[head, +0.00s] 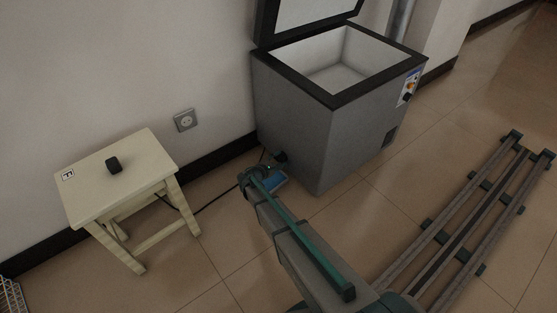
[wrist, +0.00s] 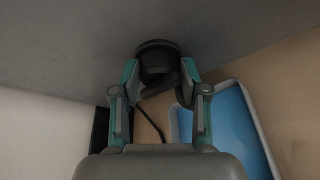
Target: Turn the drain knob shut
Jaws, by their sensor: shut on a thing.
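The drain knob (wrist: 157,62) is a dark round knob on the grey side wall of the chest freezer (head: 292,125). In the wrist view my gripper (wrist: 160,78) has a finger on each side of it and is shut on it. In the head view the knob (head: 281,156) shows as a small dark shape low on the freezer's left side, with my gripper (head: 262,168) right by it. My arm partly hides the fingers there. The knob's exact turn angle is hard to tell in the dim light.
A blue tray (wrist: 233,125) with a pale rim lies on the floor below the knob. A black cord (head: 215,200) runs over the floor nearby. A cream stool (head: 130,185) with a small black object (head: 113,164) stands left. The freezer lid (head: 310,14) is open.

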